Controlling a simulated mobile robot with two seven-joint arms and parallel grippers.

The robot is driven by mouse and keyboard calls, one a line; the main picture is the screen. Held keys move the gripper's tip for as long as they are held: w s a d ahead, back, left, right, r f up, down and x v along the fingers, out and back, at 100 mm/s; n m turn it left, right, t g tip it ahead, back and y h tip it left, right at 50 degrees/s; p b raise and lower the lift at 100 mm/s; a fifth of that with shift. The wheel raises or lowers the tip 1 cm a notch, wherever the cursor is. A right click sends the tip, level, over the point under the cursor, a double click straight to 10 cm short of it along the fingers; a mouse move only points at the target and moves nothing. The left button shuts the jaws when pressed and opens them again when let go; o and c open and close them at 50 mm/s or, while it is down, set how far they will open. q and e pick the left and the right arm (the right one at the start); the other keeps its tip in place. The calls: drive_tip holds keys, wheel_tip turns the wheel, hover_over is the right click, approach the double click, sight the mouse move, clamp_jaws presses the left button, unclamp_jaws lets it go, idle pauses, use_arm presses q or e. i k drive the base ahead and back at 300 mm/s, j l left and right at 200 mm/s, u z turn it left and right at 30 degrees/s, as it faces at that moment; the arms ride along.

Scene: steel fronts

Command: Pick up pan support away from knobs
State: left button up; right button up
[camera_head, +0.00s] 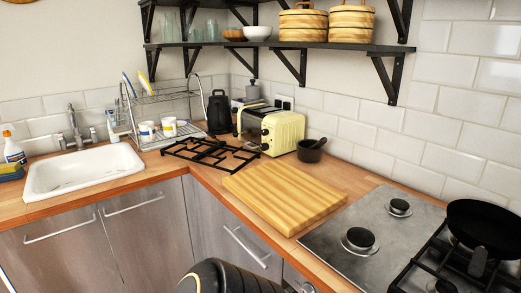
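A black metal pan support (212,153) lies flat on the wooden counter in the corner, in front of the toaster and dish rack. The steel hob (330,238) is at the right. Its left half shows two bare burners (358,239) (399,206) without a support over them. A second black pan support (424,266) covers the right half, with a black frying pan (485,226) on it. I cannot make out the knobs clearly. A dark rounded part of my own arm shows at the bottom centre. Neither gripper's fingers are in view.
A wooden cutting board (284,195) lies between the counter support and the hob. A cream toaster (272,130), dark mortar (311,150), black kettle (219,112) and dish rack (172,97) stand behind. A white sink (82,172) is at left. Shelves (350,46) overhang the back.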

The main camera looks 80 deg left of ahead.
sight(220, 145)
drive_tip(key=u, duration=3.05)
drive_tip(key=l, duration=0.1)
